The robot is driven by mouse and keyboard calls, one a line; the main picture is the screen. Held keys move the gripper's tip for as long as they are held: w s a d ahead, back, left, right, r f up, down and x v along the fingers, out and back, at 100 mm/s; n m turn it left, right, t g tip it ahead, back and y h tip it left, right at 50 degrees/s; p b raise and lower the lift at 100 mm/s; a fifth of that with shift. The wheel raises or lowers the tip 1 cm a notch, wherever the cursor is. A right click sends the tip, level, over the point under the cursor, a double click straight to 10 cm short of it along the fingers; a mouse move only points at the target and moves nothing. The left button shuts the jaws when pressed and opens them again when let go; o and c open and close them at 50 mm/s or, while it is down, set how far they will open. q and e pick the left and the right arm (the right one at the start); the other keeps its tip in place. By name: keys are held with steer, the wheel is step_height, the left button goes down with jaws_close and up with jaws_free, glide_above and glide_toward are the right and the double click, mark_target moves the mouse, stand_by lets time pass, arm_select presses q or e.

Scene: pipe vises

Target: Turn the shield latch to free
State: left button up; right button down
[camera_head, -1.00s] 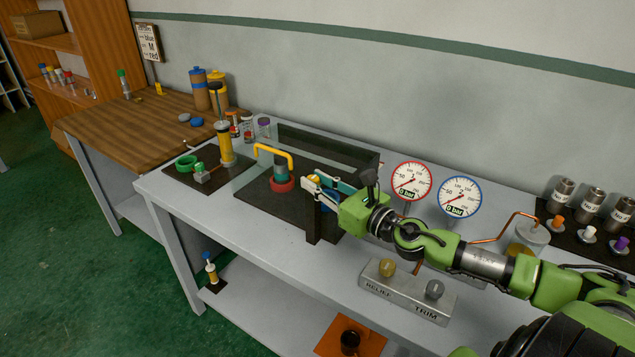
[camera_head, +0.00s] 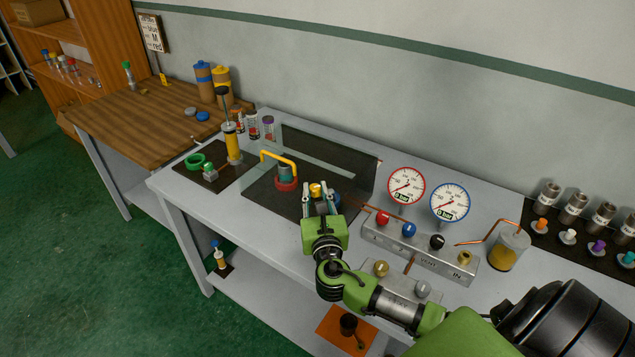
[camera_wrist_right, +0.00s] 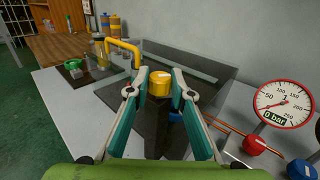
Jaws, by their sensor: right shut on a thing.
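A yellow round knob (camera_head: 316,189), which looks like the shield latch, stands at the front right of the dark shield (camera_head: 350,172). My right gripper (camera_head: 319,198) comes from the front with its fingers on either side of it and is shut on the knob. In the right wrist view the yellow knob (camera_wrist_right: 159,83) sits between the two fingertips (camera_wrist_right: 160,91). A yellow bent handle (camera_head: 279,156) stands at the shield's left, above a vise with a red ring (camera_head: 287,184). My left gripper is not in view.
Two gauges (camera_head: 406,187) stand right of the shield, both near 0 bar. In front of them is a manifold block (camera_head: 420,245) with coloured knobs and copper pipes. A yellow pump (camera_head: 232,142) stands left of the shield. The bench (camera_head: 240,221) is clear at its front left.

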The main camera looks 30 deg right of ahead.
steer(key=m+g+h, duration=0.1)
steer(key=m+h, duration=0.1)
steer(key=m+g+h, duration=0.1)
steer(key=h, duration=0.1)
steer(key=shift+w+a+g, duration=0.2)
steer(key=shift+a+g, duration=0.1)
steer(key=m+g+h, duration=0.1)
steer(key=m+g+h+b, duration=0.1)
steer(key=g+h, duration=0.1)
steer(key=shift+w+a+f+m, duration=0.1)
steer(key=shift+w+m, duration=0.05)
steer(key=shift+m, duration=0.25)
steer(key=shift+w+m+g+h+b, duration=0.15)
steer(key=shift+m+g+h+b, duration=0.6)
steer(key=shift+m+g+b, duration=0.9)
steer(key=shift+w+m+g+h+b, duration=0.15)
steer(key=shift+m+g+h+b, duration=0.75)
steer(key=shift+g, duration=1.35)
steer(key=shift+r, duration=0.2)
steer(key=c, duration=1.8)
jaws_free()
steer(key=shift+f, duration=0.1)
